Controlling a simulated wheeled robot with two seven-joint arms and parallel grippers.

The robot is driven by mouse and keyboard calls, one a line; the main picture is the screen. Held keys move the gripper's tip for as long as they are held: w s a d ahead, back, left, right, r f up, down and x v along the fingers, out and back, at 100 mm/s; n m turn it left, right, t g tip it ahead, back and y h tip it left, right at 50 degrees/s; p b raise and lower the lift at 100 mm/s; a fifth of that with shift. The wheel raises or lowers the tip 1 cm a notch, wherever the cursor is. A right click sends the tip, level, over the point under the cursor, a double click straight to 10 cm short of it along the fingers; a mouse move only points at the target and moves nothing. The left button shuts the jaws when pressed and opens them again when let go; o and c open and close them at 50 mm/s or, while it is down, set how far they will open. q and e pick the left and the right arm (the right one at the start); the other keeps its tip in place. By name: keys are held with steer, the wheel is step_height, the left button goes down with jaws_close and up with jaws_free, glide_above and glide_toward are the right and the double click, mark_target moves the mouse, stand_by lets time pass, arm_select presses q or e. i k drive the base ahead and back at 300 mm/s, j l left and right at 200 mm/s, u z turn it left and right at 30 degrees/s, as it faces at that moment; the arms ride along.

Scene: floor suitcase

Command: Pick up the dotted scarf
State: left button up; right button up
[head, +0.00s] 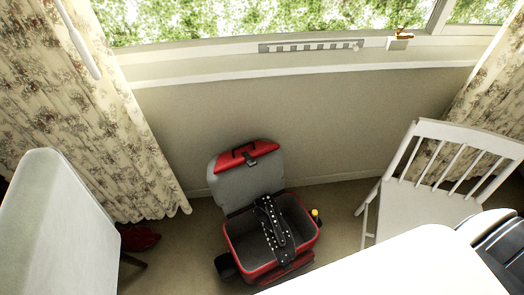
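The dotted scarf (271,225), a black strip with white dots, lies lengthwise across the open suitcase. Its upper end is near the lid hinge and its lower end reaches toward the front wall. The suitcase (233,240) is red and black with a grey lining and stands on the floor by the wall. Its lid (243,178) is raised and leans back. Neither of my grippers is in view, so I cannot see where they are relative to the scarf.
A white chair (436,208) stands right of the suitcase. A pale upright panel (65,225) fills the lower left. A white surface (400,268) covers the lower right foreground. A red item (139,238) lies on the floor at left. Some floor beside the suitcase is clear.

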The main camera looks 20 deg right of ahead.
mark_target(279, 237)
steer(key=k+j, duration=0.35)
steer(key=k, duration=0.15)
steer(key=k+j, duration=0.3)
steer(key=k, duration=0.15)
steer(key=k+j, duration=0.35)
steer(key=k, duration=0.15)
